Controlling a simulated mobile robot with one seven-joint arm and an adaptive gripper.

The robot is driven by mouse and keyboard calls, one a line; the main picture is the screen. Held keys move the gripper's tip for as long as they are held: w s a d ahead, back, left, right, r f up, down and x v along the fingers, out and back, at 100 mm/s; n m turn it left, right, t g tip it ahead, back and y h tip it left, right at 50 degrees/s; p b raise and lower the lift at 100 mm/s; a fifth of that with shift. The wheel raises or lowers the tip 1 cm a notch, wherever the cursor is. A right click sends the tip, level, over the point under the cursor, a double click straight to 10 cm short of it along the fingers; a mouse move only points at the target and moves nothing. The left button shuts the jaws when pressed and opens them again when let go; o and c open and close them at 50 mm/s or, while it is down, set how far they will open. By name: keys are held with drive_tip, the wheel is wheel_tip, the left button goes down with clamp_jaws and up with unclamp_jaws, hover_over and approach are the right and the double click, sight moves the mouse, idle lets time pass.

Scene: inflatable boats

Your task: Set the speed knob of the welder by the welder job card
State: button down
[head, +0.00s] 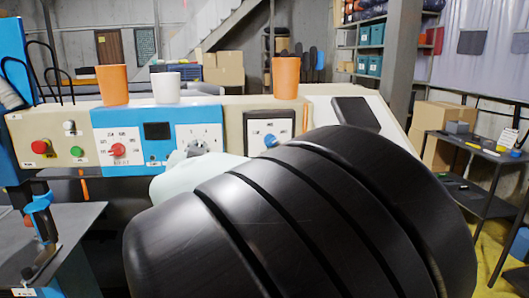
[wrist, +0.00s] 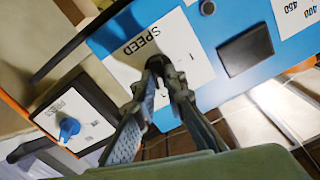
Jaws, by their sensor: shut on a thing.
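The welder's blue panel (head: 100,122) stands ahead in the head view, with a red knob (head: 118,150), a dark display (head: 157,131) and a white dial plate (head: 212,132). In the wrist view this plate (wrist: 178,38) reads SPEED. My gripper (head: 196,149) is at this plate. In the wrist view my gripper (wrist: 160,66) has its fingertips together on the speed knob, which they almost wholly hide. The knob's pointer and setting cannot be read. I cannot make out a welder job card.
A blue knob (head: 270,141) sits on the cream panel to the right. Two orange cups (head: 112,85) (head: 286,78) and a white cup (head: 166,88) stand on the ledge above. My dark arm covers the lower middle.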

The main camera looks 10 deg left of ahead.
drive_tip(key=shift+f+m, duration=0.2)
drive_tip(key=shift+m, duration=0.3)
drive_tip(key=shift+b, duration=0.3)
drive_tip(key=c, duration=2)
unclamp_jaws()
drive_tip(key=shift+r, duration=0.1)
drive_tip(key=shift+v, duration=3.8)
